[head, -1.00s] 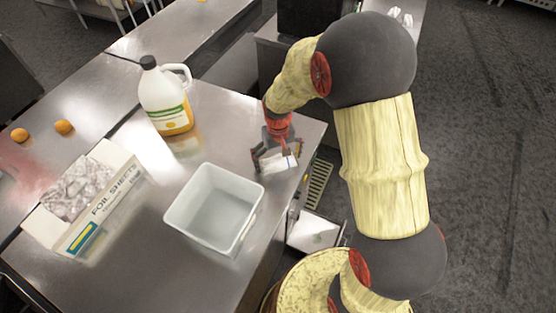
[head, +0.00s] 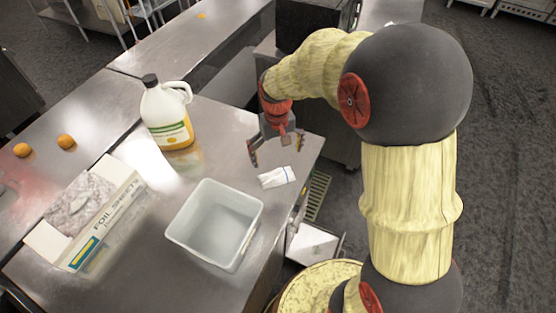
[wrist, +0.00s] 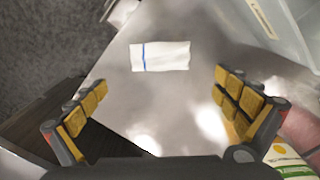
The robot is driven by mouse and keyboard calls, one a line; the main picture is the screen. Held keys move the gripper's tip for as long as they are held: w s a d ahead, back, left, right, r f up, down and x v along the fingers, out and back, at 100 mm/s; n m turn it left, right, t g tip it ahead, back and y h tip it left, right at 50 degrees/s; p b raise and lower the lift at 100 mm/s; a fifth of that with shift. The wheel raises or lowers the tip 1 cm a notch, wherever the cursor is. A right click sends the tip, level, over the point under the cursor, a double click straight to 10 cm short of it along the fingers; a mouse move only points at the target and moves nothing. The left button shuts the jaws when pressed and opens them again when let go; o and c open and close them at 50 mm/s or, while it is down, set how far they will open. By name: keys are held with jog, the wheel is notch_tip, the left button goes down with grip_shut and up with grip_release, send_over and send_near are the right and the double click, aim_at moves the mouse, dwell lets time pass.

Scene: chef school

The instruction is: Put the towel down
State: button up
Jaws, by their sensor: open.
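The towel (head: 276,177) is a small flat white cloth with a blue stripe near one end. It lies on the steel counter near the right edge, between the white bin and my gripper. It also shows whole in the wrist view (wrist: 165,56), flat on the metal. My gripper (head: 277,158) is above the counter, behind the towel and apart from it. In the wrist view my gripper (wrist: 158,92) has its two padded fingers spread wide with nothing between them.
An empty white bin (head: 186,241) stands left of the towel. A foil sheets box (head: 100,225), a jug (head: 165,115) and two oranges (head: 65,141) are farther left on the counter (head: 135,285). An open drawer (head: 313,243) is below the counter's right edge.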

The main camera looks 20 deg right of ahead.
jog(key=s+r+t, duration=0.3)
jog(key=s+r, duration=0.7)
jog(key=r, duration=0.5)
jog(key=s+r+t, duration=0.2)
jog(key=s+r, duration=0.2)
jog(key=s, duration=0.7)
jog(key=shift+s+r+t, duration=0.15)
jog(key=shift+r+t, duration=0.05)
jog(key=shift+t, duration=0.1)
notch_tip(320, 180, down, 4)
jog(key=b, duration=0.3)
jog(key=shift+r+b, duration=0.1)
jog(key=shift+b, duration=0.3)
